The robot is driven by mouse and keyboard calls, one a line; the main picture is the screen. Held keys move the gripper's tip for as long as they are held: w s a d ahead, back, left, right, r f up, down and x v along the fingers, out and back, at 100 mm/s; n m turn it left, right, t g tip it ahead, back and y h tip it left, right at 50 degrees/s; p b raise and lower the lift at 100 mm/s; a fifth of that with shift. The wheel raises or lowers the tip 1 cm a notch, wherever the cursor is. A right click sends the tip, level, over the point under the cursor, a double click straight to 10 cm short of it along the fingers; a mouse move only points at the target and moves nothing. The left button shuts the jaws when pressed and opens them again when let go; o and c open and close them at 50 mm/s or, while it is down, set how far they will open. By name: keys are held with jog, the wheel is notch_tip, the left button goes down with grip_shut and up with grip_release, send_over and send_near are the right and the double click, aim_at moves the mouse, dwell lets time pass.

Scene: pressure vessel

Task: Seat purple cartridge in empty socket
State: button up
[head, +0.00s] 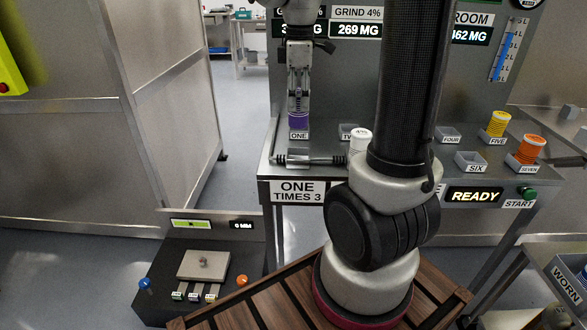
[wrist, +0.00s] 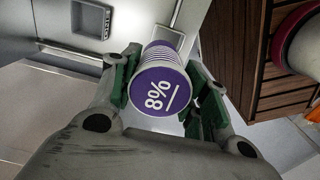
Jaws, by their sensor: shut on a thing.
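The purple cartridge (head: 299,121) is upright between the fingers of my gripper (head: 298,106), at the socket labelled ONE (head: 299,135). In the wrist view the cartridge (wrist: 160,84) shows its purple end marked 8%, with my gripper's green-padded fingers (wrist: 163,92) shut on its sides. The socket labelled TWO (head: 347,131) is partly hidden. The sockets FOUR (head: 448,134) and SIX (head: 470,161) look empty.
A white cartridge (head: 360,141) stands partly behind my arm. A yellow cartridge (head: 498,124) is at FIVE and an orange one (head: 530,149) at SEVEN. A metal bar with thicker ends (head: 310,160) lies along the bench's front left. A START button (head: 529,193) is at right.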

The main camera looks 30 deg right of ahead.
aim_at(299, 121)
jog(key=f, duration=0.4)
jog(key=s+f, duration=0.1)
jog(key=f, duration=0.1)
jog(key=shift+a, duration=0.25)
jog(key=shift+f, duration=2.35)
jog(key=shift+f, duration=0.1)
jog(key=o, duration=1.2)
